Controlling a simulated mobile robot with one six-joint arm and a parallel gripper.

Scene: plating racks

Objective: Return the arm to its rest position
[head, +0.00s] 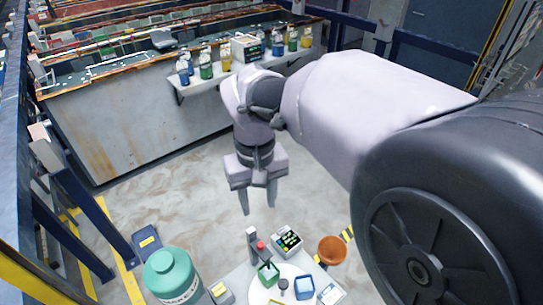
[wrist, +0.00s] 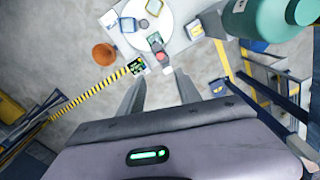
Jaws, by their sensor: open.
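My gripper (head: 258,196) hangs from my arm in the middle of the head view, pointing down. Its two fingers are apart with nothing between them. It hangs above the floor, on the tank side of a small work table (head: 241,277). In the wrist view my gripper (wrist: 158,88) shows both fingers spread, pointing towards the table with the round white plate. A red-topped device (wrist: 157,47) and a dark meter with a green display (wrist: 137,66) appear just beyond the fingertips.
A teal drum (head: 172,275) stands left of the table, and an orange bowl (head: 331,250) is at its right. Bottles (head: 206,68) line a shelf on the rusty plating tank (head: 120,125). Yellow floor lines (head: 118,250) run at left. Open floor lies between tank and table.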

